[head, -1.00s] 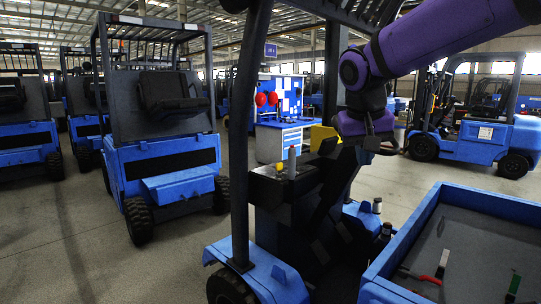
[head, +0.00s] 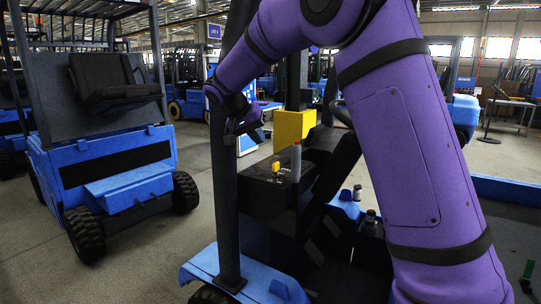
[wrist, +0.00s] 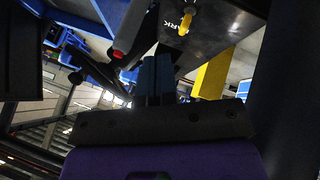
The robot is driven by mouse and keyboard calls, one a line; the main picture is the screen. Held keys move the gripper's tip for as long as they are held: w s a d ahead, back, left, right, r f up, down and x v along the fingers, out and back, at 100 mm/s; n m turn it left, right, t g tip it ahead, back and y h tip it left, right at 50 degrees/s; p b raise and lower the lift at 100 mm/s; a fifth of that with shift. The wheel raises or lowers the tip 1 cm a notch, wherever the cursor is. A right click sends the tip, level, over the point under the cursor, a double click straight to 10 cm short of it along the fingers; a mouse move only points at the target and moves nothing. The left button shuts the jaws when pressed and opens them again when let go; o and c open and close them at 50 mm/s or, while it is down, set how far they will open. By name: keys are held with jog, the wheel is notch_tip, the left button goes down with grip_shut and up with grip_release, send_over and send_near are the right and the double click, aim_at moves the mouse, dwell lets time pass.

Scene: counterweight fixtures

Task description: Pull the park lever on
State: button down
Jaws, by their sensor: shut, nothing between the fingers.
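The park lever (wrist: 186,22) is a small yellow handle on a dark console panel, beside white lettering that reads PARK, at the top of the wrist view. In the head view the yellow lever (head: 276,167) stands on the dark console top, next to a taller grey lever (head: 296,162). My gripper (wrist: 155,72) is shut and empty, its fingers pointing toward the panel, below and left of the yellow lever in the wrist view and apart from it. In the head view my gripper is by the dark post, above and left of the console, with its fingertips hard to make out.
A dark upright post (head: 226,190) stands just left of the console. The grey lever with a red end (wrist: 130,28) shows left of the yellow one in the wrist view. A yellow box (head: 292,125) is behind the console. Another blue forklift (head: 105,160) stands left.

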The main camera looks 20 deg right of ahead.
jog(key=shift+w+a+f, duration=0.15)
jog(key=shift+w+a, duration=0.15)
jog(key=shift+w, duration=0.45)
jog(key=s+d+f, duration=0.1)
jog(key=d+f, duration=0.7)
jog(key=d, duration=0.1)
jog(key=shift+d, duration=0.25)
jog(key=shift+s, duration=0.1)
